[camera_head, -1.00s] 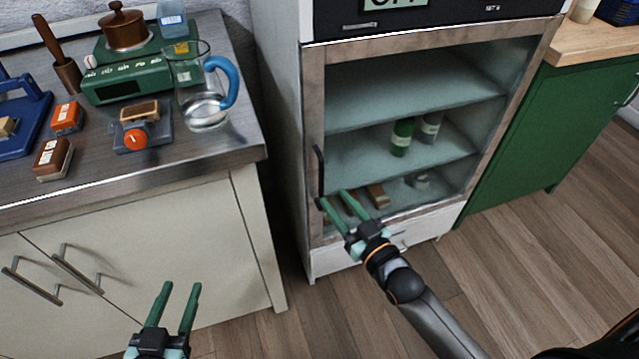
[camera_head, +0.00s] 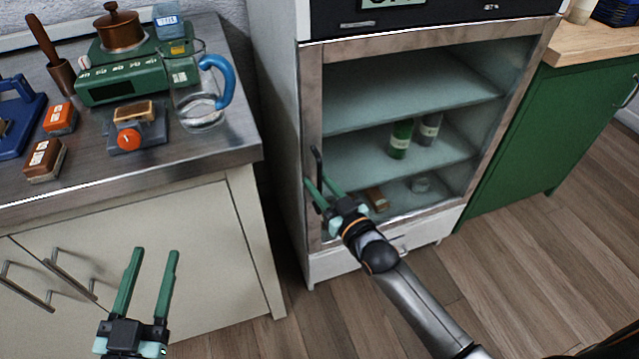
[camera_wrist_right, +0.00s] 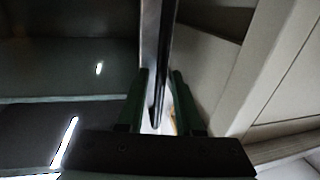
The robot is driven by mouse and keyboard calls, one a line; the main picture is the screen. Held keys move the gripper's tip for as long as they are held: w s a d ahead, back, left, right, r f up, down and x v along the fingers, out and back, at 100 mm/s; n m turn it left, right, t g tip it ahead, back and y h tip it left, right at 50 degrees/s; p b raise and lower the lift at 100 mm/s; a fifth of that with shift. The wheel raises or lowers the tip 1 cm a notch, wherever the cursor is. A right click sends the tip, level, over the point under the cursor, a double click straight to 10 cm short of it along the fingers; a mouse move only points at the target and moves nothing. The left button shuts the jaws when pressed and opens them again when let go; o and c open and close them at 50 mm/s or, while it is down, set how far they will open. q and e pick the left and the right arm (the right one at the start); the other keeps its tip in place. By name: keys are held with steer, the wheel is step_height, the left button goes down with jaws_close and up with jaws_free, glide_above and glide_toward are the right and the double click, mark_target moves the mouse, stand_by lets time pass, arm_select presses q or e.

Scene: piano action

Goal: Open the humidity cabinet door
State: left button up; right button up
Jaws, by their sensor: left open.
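The humidity cabinet (camera_head: 278,130) has a glass door in a brownish metal frame (camera_head: 440,42), and the door is closed. A dark vertical handle (camera_head: 317,160) is on the door's left side. My right gripper (camera_head: 318,182) is at the handle's lower part with its fingers apart. In the right wrist view the handle (camera_wrist_right: 164,50) runs between the two fingers (camera_wrist_right: 160,88). I cannot tell whether a finger touches it. My left gripper (camera_head: 156,252) is open and empty, in front of the counter's cupboard doors.
Bottles (camera_head: 401,138) and small items stand on the shelves behind the glass. At left, a counter (camera_head: 120,172) holds a glass jug (camera_head: 200,105), a green device (camera_head: 135,82) and other objects. A green cabinet (camera_head: 545,135) stands at right. The wooden floor (camera_head: 530,250) in front is clear.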

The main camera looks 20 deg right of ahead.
jaws_close()
stand_by(1.1)
